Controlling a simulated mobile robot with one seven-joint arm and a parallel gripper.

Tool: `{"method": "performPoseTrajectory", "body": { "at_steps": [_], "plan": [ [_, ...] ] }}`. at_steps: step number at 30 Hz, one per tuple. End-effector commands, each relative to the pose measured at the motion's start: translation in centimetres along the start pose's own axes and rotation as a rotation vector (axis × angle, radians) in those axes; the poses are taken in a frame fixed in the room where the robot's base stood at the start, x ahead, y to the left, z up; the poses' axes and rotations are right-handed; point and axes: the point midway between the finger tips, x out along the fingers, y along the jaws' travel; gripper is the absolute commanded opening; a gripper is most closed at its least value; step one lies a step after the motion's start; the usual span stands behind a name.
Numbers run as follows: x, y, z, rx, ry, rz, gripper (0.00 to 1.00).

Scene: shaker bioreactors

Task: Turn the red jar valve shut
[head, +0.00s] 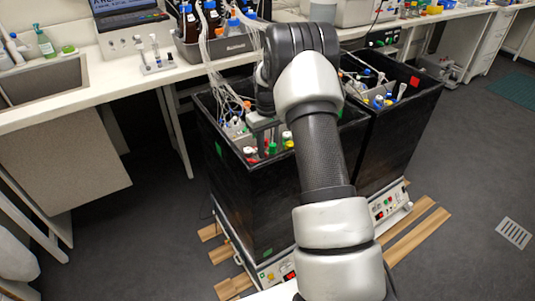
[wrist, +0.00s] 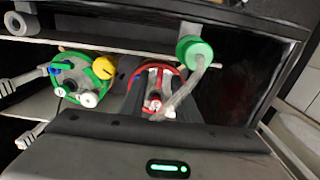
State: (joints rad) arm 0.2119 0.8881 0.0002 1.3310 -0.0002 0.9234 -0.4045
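The red jar (wrist: 155,78), with a red ring and a white and red fitting on top, is in the middle of the wrist view. Dark fingers of my gripper (wrist: 160,92) stand apart on either side of it. The gripper looks open, and I see no clear contact with the jar. A pale tube crosses the right side of the red jar top. In the head view my gripper (head: 262,122) points down into the left black box (head: 245,205); its fingertips are hidden there.
A jar with a green ring (wrist: 80,80) and a yellow cap (wrist: 104,67) stand left of the red jar. A green cap (wrist: 194,52) on a tube is close by on the right. A second black box (head: 405,130) stands to the right, and a bench (head: 110,90) runs behind.

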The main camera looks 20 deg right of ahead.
Motion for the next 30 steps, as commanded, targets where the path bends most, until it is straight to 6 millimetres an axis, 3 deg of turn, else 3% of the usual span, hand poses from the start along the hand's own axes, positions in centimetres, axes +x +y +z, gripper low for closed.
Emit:
{"method": "performPoseTrajectory", "body": {
  "at_steps": [6, 14, 20, 30],
  "plan": [
    [1.7, 0.0, 0.0, 0.000, 0.000, 0.000, 0.29],
    [1.8, 0.0, 0.0, 0.000, 0.001, 0.000, 0.29],
    [1.7, 0.0, 0.0, 0.000, 0.001, 0.000, 0.00],
    [1.7, 0.0, 0.0, 0.028, 0.001, 0.000, 0.00]
  ]
}}
